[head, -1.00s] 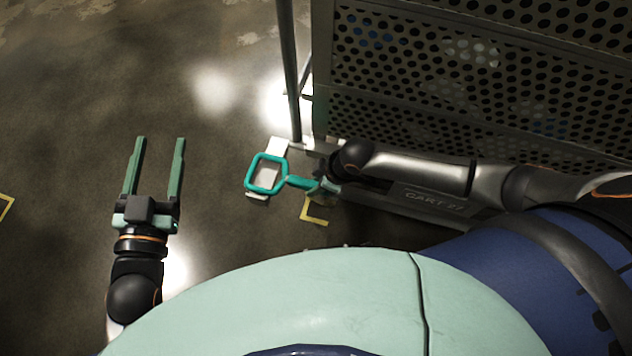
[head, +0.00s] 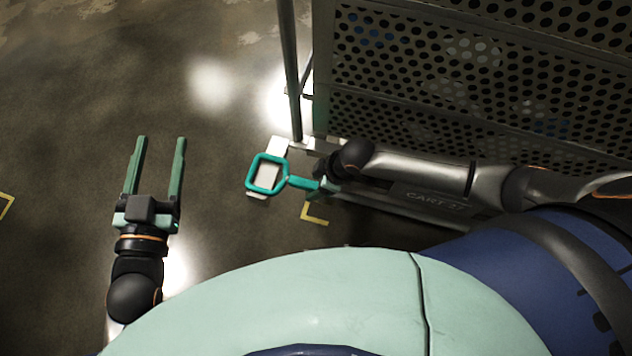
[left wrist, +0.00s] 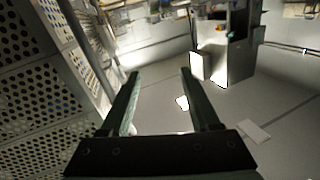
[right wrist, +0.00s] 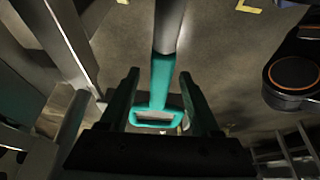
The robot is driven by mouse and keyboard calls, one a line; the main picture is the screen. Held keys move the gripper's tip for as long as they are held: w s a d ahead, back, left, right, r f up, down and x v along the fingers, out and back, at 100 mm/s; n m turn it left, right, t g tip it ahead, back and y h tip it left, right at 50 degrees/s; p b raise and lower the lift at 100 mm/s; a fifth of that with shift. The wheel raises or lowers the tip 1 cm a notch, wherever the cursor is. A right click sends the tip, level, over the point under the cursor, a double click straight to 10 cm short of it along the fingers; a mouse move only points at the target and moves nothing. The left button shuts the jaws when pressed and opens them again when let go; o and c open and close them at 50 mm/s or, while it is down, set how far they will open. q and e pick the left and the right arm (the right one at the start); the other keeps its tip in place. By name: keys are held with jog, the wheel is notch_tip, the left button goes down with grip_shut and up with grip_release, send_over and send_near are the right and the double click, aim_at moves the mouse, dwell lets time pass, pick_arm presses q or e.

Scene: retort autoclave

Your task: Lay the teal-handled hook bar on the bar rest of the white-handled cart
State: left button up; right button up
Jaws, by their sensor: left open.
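The teal-handled hook bar shows its teal loop handle (head: 267,174) in the head view, left of my right gripper (head: 326,188). In the right wrist view, the teal handle (right wrist: 161,85) passes between the fingers of my right gripper (right wrist: 160,78), with a gap on each side; the fingers look open. The grey bar runs up out of that picture; its hook end is hidden. A white piece (head: 275,148) at the cart's end shows behind the loop. I cannot make out the bar rest. My left gripper (head: 158,143) is open and empty, over the floor.
The cart (head: 436,199), marked CART 27, lies beneath my right arm. A tall perforated metal basket wall (head: 450,70) and a grey post (head: 289,75) stand beyond it. Yellow floor marks (head: 315,217) lie nearby.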

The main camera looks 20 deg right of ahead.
jog(key=shift+s+d+f, duration=0.1)
jog(key=shift+s+f, duration=0.05)
jog(key=p+v, duration=0.2)
jog(key=v, duration=0.2)
jog(key=p+v, duration=0.1)
jog(key=v, duration=0.2)
jog(key=shift+r, duration=0.3)
pick_arm(q)
jog(key=s+f+n+g+y+p, duration=0.1)
jog(key=s+f+g, duration=0.3)
jog(key=f, duration=0.4)
jog(key=s+f+n+g+y+p, duration=0.1)
jog(key=s+f+g, duration=0.3)
jog(key=f, duration=0.4)
jog(key=shift+d, duration=0.2)
pick_arm(e)
jog(key=shift+v, duration=2.55)
